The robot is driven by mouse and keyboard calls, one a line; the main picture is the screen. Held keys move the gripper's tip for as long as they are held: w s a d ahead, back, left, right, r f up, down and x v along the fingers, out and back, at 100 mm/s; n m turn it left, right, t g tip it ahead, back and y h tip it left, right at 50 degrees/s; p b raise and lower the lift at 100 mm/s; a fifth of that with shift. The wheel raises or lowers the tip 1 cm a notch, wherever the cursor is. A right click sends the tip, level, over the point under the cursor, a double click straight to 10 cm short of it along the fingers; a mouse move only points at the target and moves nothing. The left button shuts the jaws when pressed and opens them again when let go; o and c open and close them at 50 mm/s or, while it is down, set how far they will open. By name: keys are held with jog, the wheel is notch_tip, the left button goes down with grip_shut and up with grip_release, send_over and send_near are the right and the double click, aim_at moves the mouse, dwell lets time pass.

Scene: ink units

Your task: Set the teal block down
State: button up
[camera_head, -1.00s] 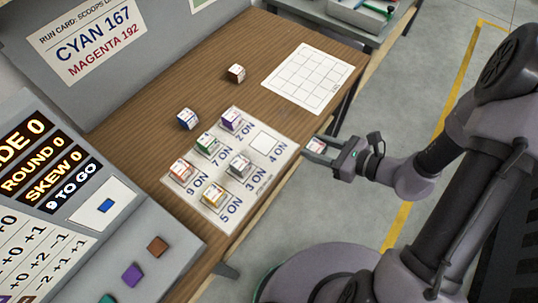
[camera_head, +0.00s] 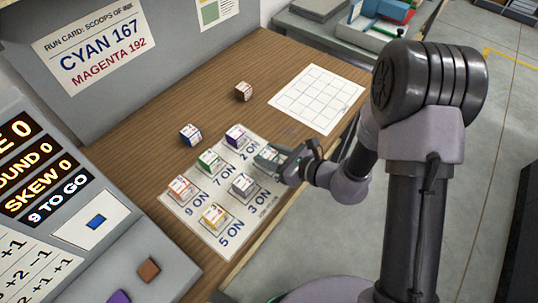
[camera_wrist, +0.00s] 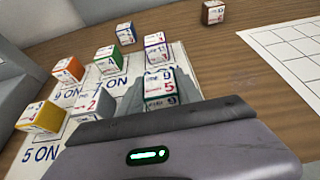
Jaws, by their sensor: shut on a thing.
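My gripper (camera_head: 268,157) is shut on the teal block (camera_wrist: 160,90), which sits between the fingers in the wrist view with a white, numbered face showing. I cannot tell whether the block touches the sheet. A purple block (camera_head: 236,136) and a grey block (camera_head: 243,184) stand close by on the sheet.
A white grid sheet (camera_head: 318,98) lies empty at the back right.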

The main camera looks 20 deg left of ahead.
jog(key=shift+f, duration=0.1)
jog(key=o, duration=1.4)
jog(key=shift+c, duration=0.2)
